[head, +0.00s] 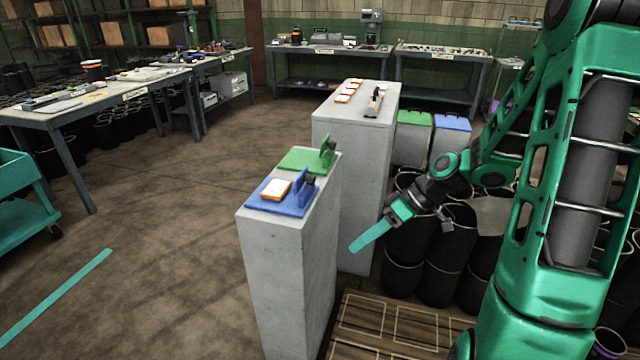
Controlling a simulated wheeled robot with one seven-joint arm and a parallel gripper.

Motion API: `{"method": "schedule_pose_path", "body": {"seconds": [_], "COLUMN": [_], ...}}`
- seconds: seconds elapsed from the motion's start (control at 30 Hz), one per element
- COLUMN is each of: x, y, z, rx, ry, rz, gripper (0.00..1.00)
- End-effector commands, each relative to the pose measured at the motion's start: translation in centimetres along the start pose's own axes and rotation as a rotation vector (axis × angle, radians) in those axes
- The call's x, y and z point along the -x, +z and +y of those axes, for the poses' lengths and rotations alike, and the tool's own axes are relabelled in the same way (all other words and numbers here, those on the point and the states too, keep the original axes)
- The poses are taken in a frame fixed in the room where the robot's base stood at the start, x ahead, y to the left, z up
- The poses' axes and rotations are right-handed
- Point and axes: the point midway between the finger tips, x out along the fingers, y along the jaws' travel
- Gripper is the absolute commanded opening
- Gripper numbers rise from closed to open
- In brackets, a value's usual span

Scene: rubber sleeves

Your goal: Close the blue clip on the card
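The blue clip (304,188) stands raised at the right side of a blue base plate (260,196) on the nearer grey pedestal. A white card with an orange edge (275,189) lies on the blue plate, left of the clip. The clip is upright and does not lie over the card. My gripper (358,245) is to the right of the pedestal, apart from the clip, with its long teal end pointing down and left. I cannot tell whether its fingers are open or shut. Nothing shows held at its tip.
A green plate with an upright green clip (328,152) sits just behind the blue one. A taller grey pedestal (350,115) behind bears several cards and a small tool (375,103). Black bins (440,265) and a wooden pallet (385,330) are at right.

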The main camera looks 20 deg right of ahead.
Motion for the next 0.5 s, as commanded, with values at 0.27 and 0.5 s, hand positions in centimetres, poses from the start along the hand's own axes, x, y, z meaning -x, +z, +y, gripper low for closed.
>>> {"method": "schedule_pose_path", "body": {"seconds": [0.27,0.5], "x": [0.5,4.4], "y": [-6.9,-10.5], "z": [1.5,3.0], "rx": [0.212,0.312], "ry": [-0.163,-0.171], "rz": [0.45,0.772], "gripper": [0.4,0.4]}}
